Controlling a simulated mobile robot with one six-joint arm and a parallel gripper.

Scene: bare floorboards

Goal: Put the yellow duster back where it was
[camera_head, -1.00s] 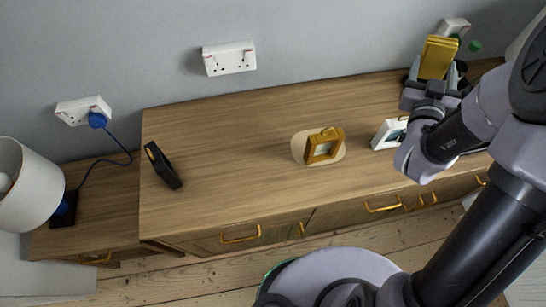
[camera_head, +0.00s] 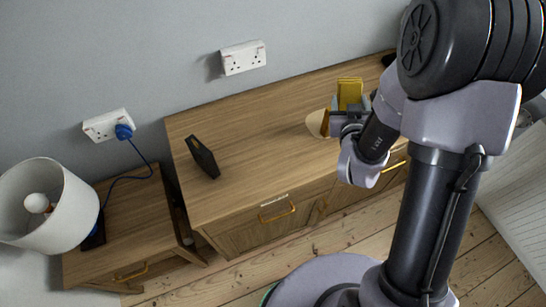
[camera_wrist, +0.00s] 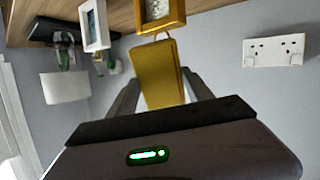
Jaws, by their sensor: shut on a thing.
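The yellow duster (camera_head: 349,92) is a flat yellow block held up in my gripper (camera_head: 350,105), above the wooden cabinet top. In the wrist view the duster (camera_wrist: 158,75) stands between the two dark fingers of my gripper (camera_wrist: 161,88), which are shut on it. A hanging loop shows at its end. My gripper and arm cover part of the cabinet top beneath it.
The wrist view shows a gold frame (camera_wrist: 178,10) and a white frame (camera_wrist: 93,25). A lamp (camera_head: 50,215) stands left.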

